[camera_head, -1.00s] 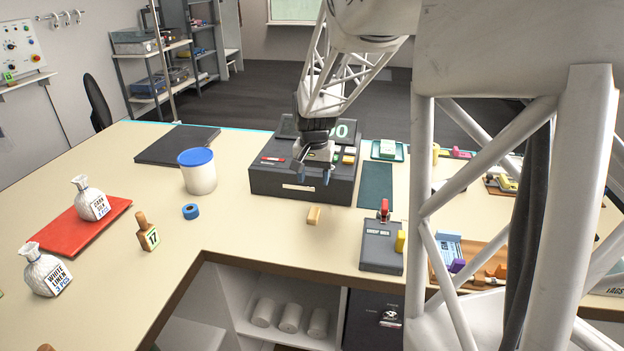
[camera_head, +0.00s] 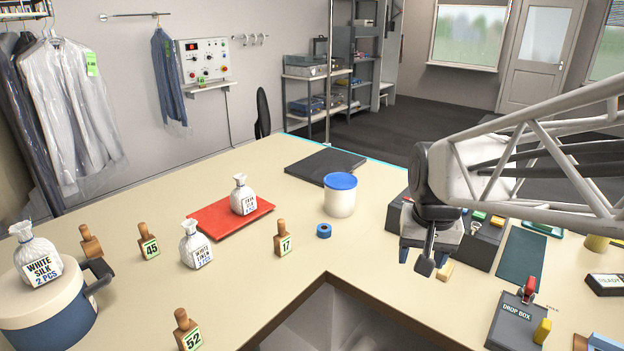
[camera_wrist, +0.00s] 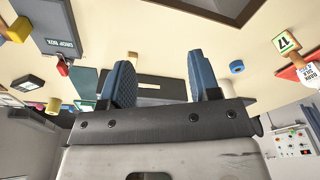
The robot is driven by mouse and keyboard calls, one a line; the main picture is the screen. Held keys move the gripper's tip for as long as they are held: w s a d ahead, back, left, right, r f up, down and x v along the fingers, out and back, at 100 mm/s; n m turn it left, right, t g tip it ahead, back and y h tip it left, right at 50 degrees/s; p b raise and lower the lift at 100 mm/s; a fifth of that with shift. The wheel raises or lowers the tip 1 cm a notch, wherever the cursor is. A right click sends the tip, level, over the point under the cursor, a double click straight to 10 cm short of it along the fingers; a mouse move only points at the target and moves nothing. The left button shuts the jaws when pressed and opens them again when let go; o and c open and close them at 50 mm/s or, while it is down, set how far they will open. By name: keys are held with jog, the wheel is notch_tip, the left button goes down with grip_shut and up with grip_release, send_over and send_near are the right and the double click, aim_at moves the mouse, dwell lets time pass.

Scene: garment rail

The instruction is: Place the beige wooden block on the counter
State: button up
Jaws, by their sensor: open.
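The beige wooden block (camera_head: 445,271) lies on the bare counter (camera_head: 375,265), in front of the dark box and near the counter's inner edge. My gripper (camera_head: 418,262) is above the counter, just left of the block in the head view and apart from it. In the wrist view my gripper (camera_wrist: 160,82) is open, with nothing between its blue-grey fingers. A small beige shape that looks like the block (camera_wrist: 133,56) shows on the counter beyond the fingers.
The dark box (camera_head: 482,250) stands behind my gripper, partly hidden by the arm. A white tub with a blue lid (camera_head: 340,198), blue tape (camera_head: 323,231) and a tag stand numbered 17 (camera_head: 282,240) are to the left. The drop box (camera_head: 516,322) is at right.

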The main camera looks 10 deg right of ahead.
jog(key=s+a+n, duration=0.1)
jog(key=s+a, duration=0.2)
jog(key=s, duration=0.2)
jog(key=s+a+n+t, duration=0.1)
jog(key=s+a+n, duration=0.1)
jog(key=s, duration=0.4)
jog(key=shift+s+a+f, duration=0.15)
jog(key=shift+a+f, duration=0.05)
jog(key=shift+a, duration=0.45)
